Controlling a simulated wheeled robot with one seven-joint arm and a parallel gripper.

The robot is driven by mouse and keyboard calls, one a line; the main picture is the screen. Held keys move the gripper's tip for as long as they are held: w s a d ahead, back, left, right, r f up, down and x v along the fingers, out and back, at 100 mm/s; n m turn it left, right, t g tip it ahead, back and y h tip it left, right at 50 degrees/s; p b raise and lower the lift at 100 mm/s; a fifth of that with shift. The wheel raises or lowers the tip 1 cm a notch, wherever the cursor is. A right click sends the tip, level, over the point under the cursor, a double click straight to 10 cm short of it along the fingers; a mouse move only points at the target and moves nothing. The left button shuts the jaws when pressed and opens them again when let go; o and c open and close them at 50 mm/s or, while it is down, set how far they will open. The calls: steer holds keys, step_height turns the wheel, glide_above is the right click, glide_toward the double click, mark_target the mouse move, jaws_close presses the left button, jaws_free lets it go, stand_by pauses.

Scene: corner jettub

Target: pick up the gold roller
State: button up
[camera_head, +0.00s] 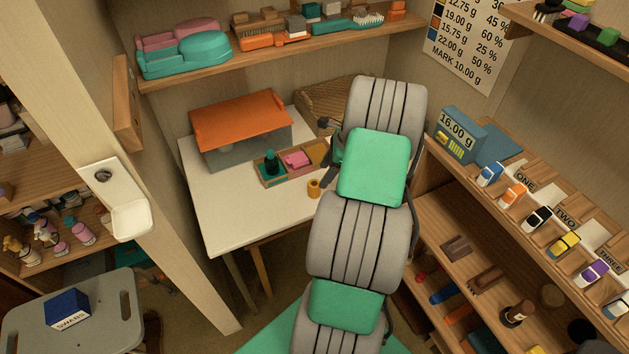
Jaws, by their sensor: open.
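The gold roller (314,188) is a small gold-yellow cylinder standing on the white table, near its right part and just in front of a divided tray. My gripper (326,145) shows as dark parts to the left of my green and grey arm, above the table. It is open. It is up and to the right of the roller in the picture, apart from it. My arm hides much of the gripper and the table's right side.
The wooden tray (268,179) holds a dark green item and a pink item (297,159). An orange-topped box (240,120) stands behind it. A wicker basket (318,103) is at the back. The white table's (235,222) front left is clear. Shelves stand right.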

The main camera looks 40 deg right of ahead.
mark_target(314, 189)
steer(key=x, duration=0.5)
steer(key=p+x, duration=0.1)
steer(key=x, duration=0.1)
steer(key=shift+w+a+f, duration=0.15)
steer(key=shift+a+f, duration=0.15)
steer(key=shift+a, duration=0.1)
jaws_close()
